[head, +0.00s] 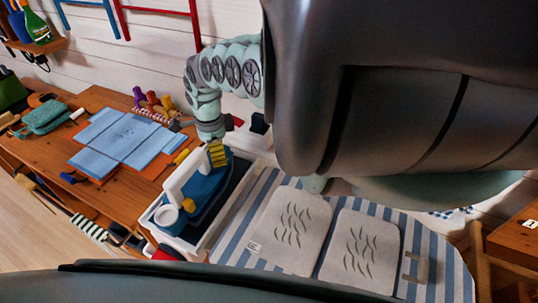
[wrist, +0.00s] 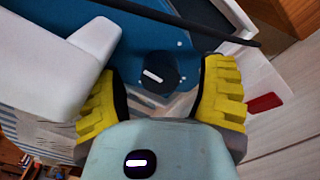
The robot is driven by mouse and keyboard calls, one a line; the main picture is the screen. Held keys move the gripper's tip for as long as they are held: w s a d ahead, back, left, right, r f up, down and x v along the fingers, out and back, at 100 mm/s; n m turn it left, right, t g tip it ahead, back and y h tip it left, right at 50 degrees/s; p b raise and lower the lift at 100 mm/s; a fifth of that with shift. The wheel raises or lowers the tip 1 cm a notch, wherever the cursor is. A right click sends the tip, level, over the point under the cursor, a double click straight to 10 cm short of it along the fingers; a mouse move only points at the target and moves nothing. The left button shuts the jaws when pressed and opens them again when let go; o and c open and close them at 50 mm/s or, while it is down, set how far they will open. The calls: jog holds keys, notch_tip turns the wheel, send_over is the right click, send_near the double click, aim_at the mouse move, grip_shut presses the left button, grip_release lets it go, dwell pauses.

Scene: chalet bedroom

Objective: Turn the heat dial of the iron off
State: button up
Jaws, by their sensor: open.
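The iron (head: 192,193), blue and white, rests in a dark, light-rimmed tray at the left end of the ironing board (head: 226,251). In the wrist view, its round dark dial (wrist: 158,73) with a white mark sits on the blue body (wrist: 195,40). The white handle (wrist: 57,75) is at the left. My gripper (head: 216,154) is over the iron's far end. In the wrist view, my gripper (wrist: 162,95) is open, its yellow fingers left and right of the dial, with nothing held. Whether a finger touches the iron, I cannot tell.
A wooden desk (head: 122,190) at the left bears blue sheets (head: 124,137) and small items. A black rod (wrist: 180,20) crosses above the iron in the wrist view. A wall stands behind.

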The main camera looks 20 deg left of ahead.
jog(key=shift+f, duration=0.35)
jog(key=shift+c, duration=0.3)
grip_shut()
